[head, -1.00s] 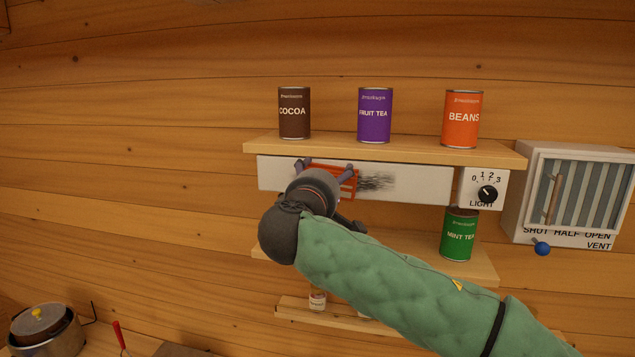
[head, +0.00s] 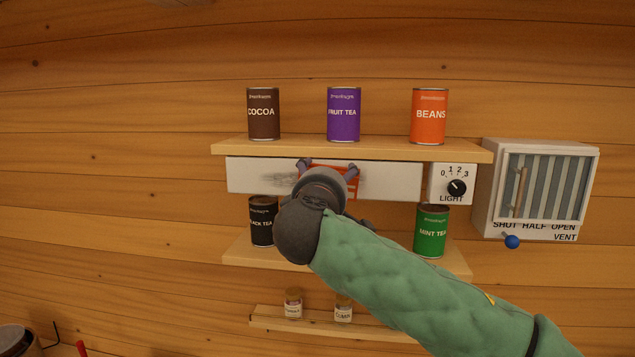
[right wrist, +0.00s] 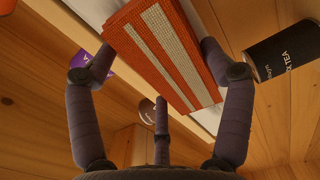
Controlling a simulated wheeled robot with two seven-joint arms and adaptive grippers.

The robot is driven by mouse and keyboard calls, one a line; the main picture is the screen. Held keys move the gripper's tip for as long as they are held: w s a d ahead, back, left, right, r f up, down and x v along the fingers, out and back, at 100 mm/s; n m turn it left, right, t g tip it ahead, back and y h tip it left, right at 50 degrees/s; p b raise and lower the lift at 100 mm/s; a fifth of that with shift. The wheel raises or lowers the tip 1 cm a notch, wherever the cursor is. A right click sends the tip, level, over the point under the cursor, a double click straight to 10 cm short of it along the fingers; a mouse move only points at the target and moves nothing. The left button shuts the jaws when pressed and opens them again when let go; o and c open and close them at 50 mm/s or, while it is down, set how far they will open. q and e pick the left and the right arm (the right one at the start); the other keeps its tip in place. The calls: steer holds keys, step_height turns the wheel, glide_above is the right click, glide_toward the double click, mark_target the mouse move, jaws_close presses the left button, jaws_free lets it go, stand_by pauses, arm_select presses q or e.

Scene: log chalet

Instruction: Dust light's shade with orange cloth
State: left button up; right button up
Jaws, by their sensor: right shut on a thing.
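The light's shade (head: 395,180) is a long white panel under the top shelf. My right gripper (head: 328,167) is in front of its middle, shut on the orange cloth (head: 348,184), which is mostly hidden behind the gripper in the head view. In the right wrist view the cloth (right wrist: 160,50) is a folded orange pad with pale stripes between the fingers, up against the white shade. A grey smudge (head: 280,181) shows on the shade left of the gripper. The shade right of the cloth looks clean. My left gripper is not in view.
Cocoa (head: 263,115), fruit tea (head: 344,115) and beans (head: 429,118) tins stand on the top shelf (head: 385,150). Black tea (head: 262,222) and mint tea (head: 431,232) tins stand below the shade. A light knob (head: 456,187) and a vent box (head: 540,185) are at right.

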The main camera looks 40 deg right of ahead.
mark_target(260, 172)
steer(key=shift+s+d+b, duration=0.4)
steer(key=shift+s+d, duration=0.25)
steer(key=shift+s, duration=0.15)
steer(key=shift+s+d+b, duration=0.95)
steer(key=shift+s+d, duration=0.65)
steer(key=shift+s, duration=0.3)
steer(key=shift+w+a, duration=1.2)
steer(key=shift+w, duration=0.2)
steer(key=shift+w+a, duration=1.15)
steer(key=shift+w, duration=0.2)
steer(key=shift+w+a, duration=1.1)
steer(key=shift+w, duration=0.2)
steer(key=shift+w+a+p, duration=0.6)
steer(key=shift+w+a, duration=0.85)
steer(key=shift+w, duration=0.25)
steer(key=shift+w+a+p, duration=0.3)
steer(key=shift+w+a, duration=0.7)
steer(key=shift+w, duration=0.2)
steer(key=shift+w+a+p, duration=0.3)
steer(key=shift+w+a, duration=0.7)
steer(key=shift+w, duration=0.2)
